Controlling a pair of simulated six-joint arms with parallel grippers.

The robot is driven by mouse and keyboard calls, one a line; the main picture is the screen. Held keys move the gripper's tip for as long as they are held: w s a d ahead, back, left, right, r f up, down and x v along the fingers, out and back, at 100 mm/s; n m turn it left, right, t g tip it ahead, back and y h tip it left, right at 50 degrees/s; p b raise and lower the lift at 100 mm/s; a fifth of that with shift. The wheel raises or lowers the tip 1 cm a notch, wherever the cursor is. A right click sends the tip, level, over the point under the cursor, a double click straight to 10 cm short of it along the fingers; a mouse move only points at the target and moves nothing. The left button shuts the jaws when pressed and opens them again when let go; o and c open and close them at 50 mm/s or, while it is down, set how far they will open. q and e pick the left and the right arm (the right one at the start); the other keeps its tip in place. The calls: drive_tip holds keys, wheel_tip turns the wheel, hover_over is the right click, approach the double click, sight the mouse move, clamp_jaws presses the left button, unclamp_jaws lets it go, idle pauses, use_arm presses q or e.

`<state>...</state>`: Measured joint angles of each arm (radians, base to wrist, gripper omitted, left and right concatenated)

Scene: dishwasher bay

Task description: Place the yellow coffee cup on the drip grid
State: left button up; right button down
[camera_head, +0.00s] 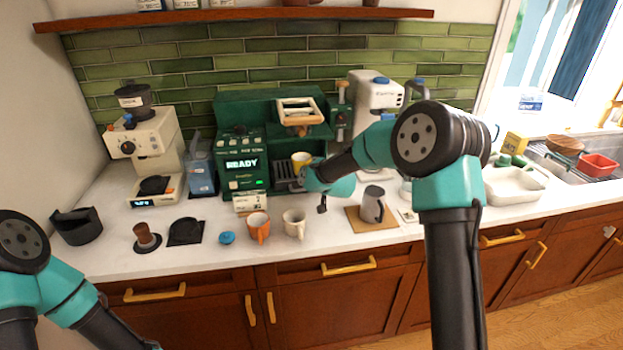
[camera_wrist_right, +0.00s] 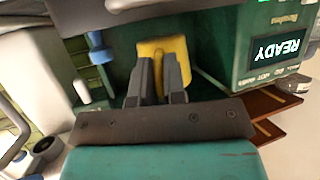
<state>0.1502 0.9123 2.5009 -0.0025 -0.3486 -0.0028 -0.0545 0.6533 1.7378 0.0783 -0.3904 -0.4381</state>
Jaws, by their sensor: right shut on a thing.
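The yellow coffee cup (camera_head: 300,158) is in the bay of the green coffee machine (camera_head: 240,150), below its portafilter (camera_head: 300,112). The dark drip grid (camera_head: 284,184) is at the bottom of that bay, partly hidden by my right gripper (camera_head: 308,174). My right gripper is shut on the cup. In the right wrist view the yellow cup (camera_wrist_right: 163,48) sits at the dark fingertips. Whether the cup touches the grid cannot be told. My left arm shows at the lower left; its gripper is outside the picture.
An orange cup (camera_head: 259,226) and a cream cup (camera_head: 294,224) stand on the counter in front of the machine. A grey pitcher (camera_head: 373,204) stands on a wooden board right of them. A blue lid-like disc (camera_head: 227,238) and a tamper (camera_head: 146,238) are at left.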

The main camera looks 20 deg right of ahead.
drive_tip(key=shift+w+d, duration=0.2)
drive_tip(key=shift+w, duration=1.65)
drive_tip(key=shift+w+f, duration=0.15)
drive_tip(key=shift+w, duration=0.05)
drive_tip(key=shift+f, duration=0.6)
drive_tip(key=shift+f, duration=0.3)
drive_tip(key=c, duration=1.1)
unclamp_jaws()
drive_tip(key=shift+s, duration=0.15)
drive_tip(key=v, duration=1.7)
drive_tip(key=shift+s, duration=0.15)
